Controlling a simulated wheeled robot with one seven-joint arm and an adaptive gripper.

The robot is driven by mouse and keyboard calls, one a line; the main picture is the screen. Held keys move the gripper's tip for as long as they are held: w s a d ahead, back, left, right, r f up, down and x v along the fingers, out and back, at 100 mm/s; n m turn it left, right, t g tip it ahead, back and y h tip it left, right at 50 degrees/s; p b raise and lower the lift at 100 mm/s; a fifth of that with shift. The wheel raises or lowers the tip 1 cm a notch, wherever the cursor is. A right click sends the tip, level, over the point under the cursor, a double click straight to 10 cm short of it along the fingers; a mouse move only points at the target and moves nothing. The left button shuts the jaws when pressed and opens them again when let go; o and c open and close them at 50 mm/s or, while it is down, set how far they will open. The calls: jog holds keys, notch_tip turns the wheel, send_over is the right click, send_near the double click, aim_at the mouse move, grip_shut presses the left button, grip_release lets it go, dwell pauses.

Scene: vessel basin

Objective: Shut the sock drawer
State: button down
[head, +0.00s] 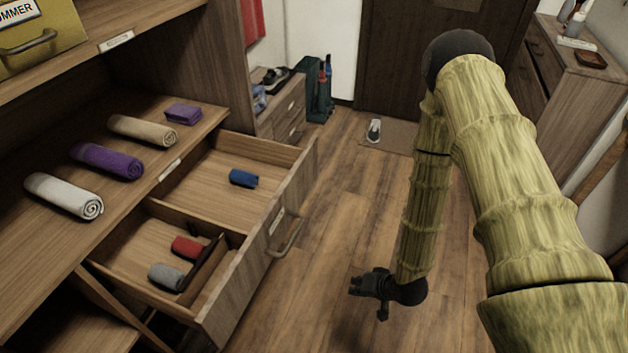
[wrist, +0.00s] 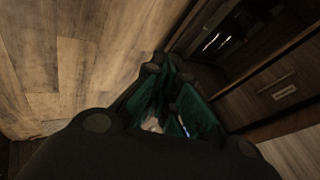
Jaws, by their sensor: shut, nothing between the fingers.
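The sock drawer (head: 236,288) stands pulled out from the wooden wardrobe in the head view. Inside are a rolled blue sock (head: 243,178), a red one (head: 188,247) and a grey one (head: 166,277), with wooden dividers between compartments. Its front has a label and a bar handle (head: 285,238). My gripper (head: 354,285) is shut and empty, low over the floor to the right of the drawer front and apart from the handle. In the wrist view my gripper's dark fingers (wrist: 164,64) fill the middle; the handle cannot be made out there.
Rolled clothes (head: 107,161) lie on the shelf above the drawer. A yellow box (head: 45,42) sits higher up. The wooden floor (head: 325,210) in front of the drawer is clear. A shoe (head: 374,131) lies on a mat by the door; a dresser (head: 575,100) stands at right.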

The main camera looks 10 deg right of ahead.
jog(key=w+r+m+t+y, duration=0.15)
jog(key=w+r, duration=0.25)
jog(key=w, duration=0.5)
jog(key=t+y, duration=0.2)
jog(key=y, duration=0.8)
send_near(308, 174)
jog(key=shift+m, duration=0.35)
jog(key=p+x, duration=0.1)
jog(key=x, duration=0.6)
jog(key=shift+w+a, duration=0.1)
jog(key=shift+a, duration=0.05)
